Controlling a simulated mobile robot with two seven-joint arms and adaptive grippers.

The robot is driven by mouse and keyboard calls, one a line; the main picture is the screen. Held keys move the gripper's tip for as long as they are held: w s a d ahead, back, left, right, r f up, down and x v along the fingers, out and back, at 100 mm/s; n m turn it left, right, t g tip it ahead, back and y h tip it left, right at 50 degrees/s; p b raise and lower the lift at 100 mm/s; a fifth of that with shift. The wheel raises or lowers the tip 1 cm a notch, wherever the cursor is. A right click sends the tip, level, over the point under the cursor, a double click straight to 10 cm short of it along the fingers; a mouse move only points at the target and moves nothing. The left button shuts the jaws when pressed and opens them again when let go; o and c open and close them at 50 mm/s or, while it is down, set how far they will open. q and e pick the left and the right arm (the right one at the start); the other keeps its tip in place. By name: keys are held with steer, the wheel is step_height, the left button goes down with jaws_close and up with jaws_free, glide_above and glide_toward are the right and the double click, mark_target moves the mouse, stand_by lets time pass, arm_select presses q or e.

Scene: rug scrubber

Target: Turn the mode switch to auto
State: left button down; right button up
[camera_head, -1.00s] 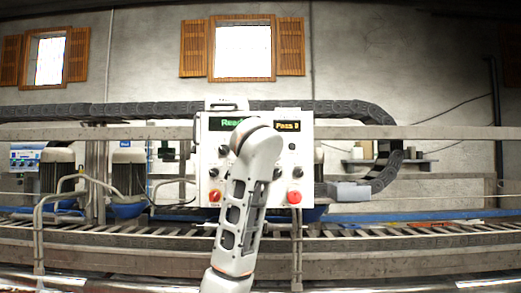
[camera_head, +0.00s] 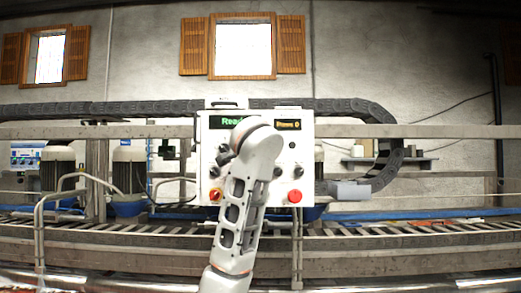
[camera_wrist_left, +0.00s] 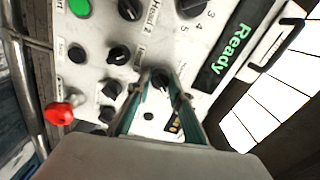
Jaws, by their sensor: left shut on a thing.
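The white control panel (camera_head: 217,160) stands upright in the middle of the head view, with several black knobs on its face. My left arm crosses in front of it and hides the panel's centre and my gripper. In the left wrist view, my left gripper (camera_wrist_left: 161,84) is shut on a small black knob (camera_wrist_left: 160,77), with its teal fingers on either side. I cannot read that knob's label, nor any mode or auto marking. My right gripper is not in view.
A red button (camera_head: 295,196) and a red-and-yellow switch (camera_head: 215,195) sit low on the panel. Other black knobs (camera_wrist_left: 119,55) lie close to my fingers. A metal rail (camera_head: 420,132) runs behind, and a conveyor (camera_head: 400,233) stretches below.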

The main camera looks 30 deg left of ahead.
arm_select(q)
steer(key=c, duration=1.8)
jaws_free()
steer(key=v, duration=1.2)
steer(key=shift+d+f, duration=0.1)
